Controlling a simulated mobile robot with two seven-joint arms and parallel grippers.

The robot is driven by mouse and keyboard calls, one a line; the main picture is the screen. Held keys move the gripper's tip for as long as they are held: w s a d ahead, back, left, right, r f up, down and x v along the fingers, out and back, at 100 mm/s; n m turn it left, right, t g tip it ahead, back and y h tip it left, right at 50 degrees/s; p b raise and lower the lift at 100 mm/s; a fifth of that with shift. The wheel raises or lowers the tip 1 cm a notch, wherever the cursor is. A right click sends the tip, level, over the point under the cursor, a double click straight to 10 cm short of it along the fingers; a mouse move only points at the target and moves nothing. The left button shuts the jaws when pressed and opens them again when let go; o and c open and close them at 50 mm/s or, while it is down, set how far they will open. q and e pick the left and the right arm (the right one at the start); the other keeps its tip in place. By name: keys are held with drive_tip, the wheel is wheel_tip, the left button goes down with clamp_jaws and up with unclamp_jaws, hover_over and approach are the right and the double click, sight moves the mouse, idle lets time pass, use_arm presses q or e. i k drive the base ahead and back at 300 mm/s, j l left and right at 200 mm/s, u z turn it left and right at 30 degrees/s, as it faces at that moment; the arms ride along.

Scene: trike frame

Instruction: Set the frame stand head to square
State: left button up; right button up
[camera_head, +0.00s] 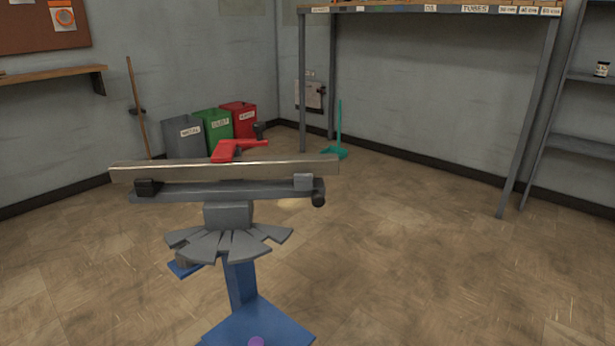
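The frame stand stands in front of me, left of the picture's middle. Its blue post (240,285) rises from a blue base (258,325). On top is the grey stand head (228,215) with a fan of grey plates (232,243) below it. A dark knob (318,200) is at the beam's right end. The bar runs roughly across the picture. Neither of my grippers is in view.
Grey, green (213,127) and red (240,118) bins stand by the back wall. A red tool (236,149) shows just above the bar. A tall shelf with labels (430,8) stands at the back right. The tiled floor (430,260) right of the stand is clear.

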sight(228, 206)
drive_tip(key=k+j, duration=0.75)
